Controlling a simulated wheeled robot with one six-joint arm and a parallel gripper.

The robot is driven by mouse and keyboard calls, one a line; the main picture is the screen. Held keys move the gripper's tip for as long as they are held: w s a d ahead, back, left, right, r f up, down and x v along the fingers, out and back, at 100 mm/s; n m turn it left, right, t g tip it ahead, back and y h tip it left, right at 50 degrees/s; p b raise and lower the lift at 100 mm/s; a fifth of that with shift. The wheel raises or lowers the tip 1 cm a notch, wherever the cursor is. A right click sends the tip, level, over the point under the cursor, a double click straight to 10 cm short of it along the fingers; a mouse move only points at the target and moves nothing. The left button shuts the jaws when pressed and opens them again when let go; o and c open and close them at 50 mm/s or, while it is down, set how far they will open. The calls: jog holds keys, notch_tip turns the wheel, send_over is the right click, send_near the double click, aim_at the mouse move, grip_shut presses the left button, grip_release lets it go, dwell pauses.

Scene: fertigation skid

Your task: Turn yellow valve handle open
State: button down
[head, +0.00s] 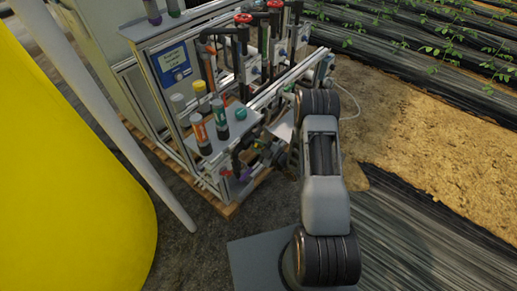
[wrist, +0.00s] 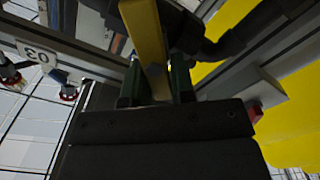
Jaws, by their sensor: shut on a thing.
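The yellow valve handle (wrist: 143,32) is a flat bar in the upper middle of the wrist view. Its near end lies between the two green-padded fingers of my gripper (wrist: 157,84), which is shut on it. The dark valve body behind the handle is partly in shadow. In the head view my arm reaches to the skid, and its links hide the gripper and the handle from clear sight.
The skid frame (head: 172,85) carries red handwheels (head: 243,18), dark pipes and several bottles (head: 201,132). A purple handle (head: 245,174) sits low at its front. A large yellow tank (head: 70,170) stands at left.

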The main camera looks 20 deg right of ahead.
jog(key=n+b, duration=0.3)
jog(key=f+n+b, duration=0.1)
jog(key=n+b, duration=0.2)
jog(key=b, duration=0.1)
jog(key=f+n+b, duration=0.1)
jog(key=n+b, duration=0.2)
jog(key=b, duration=0.1)
jog(key=shift+s+a+n, duration=0.25)
jog(key=shift+a+n, duration=0.05)
jog(key=shift+r, duration=0.1)
jog(key=c, duration=1)
grip_release()
jog(key=shift+c, duration=0.2)
jog(key=shift+d, duration=0.1)
jog(key=p+v, duration=0.2)
jog(key=v, duration=1.1)
jog(key=shift+s, duration=0.4)
jog(key=shift+d, duration=0.15)
